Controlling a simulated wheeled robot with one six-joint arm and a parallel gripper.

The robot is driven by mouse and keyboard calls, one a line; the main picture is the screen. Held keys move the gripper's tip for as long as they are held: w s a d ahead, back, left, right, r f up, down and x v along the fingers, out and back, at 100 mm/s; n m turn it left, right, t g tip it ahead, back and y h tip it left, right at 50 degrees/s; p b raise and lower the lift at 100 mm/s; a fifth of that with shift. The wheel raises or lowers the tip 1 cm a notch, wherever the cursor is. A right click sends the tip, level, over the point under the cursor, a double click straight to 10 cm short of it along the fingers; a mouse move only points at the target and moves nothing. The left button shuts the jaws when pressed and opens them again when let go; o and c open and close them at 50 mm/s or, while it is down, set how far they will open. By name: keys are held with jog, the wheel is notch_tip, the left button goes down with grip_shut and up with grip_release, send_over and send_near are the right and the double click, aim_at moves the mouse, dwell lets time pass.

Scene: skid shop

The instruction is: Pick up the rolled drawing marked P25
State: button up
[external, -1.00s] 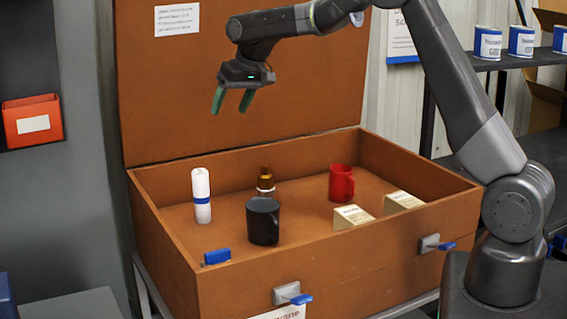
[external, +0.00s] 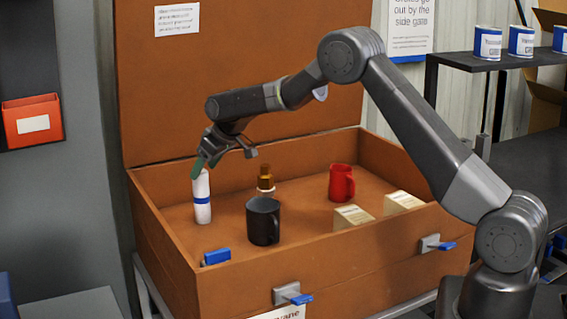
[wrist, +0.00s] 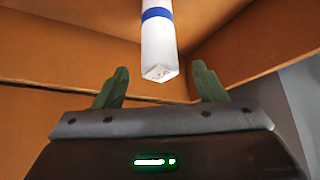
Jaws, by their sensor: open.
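The rolled drawing (external: 202,205) is a white upright roll with a blue band, standing in the left part of the open orange-brown crate. I cannot read a P25 mark on it. In the wrist view the roll (wrist: 160,45) appears beyond my fingers, centred on the gap between them. My gripper (external: 203,165) is at the top of the roll in the external view, its green fingers partly overlapping the roll's upper end. The wrist view shows the green fingers of my gripper (wrist: 160,88) spread apart with nothing between them.
The crate (external: 160,240) also holds a black mug (external: 263,222) right of the roll, a brown-topped bottle (external: 265,182), a red mug (external: 341,183), two pale blocks (external: 352,216) and a blue item (external: 216,257) at the front wall. The raised lid (external: 240,90) stands behind.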

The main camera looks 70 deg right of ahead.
aim_at(197, 181)
jog(key=shift+p+x, duration=1.1)
jog(key=shift+x, duration=2)
jog(key=shift+s, duration=0.1)
jog(key=c, duration=1.1)
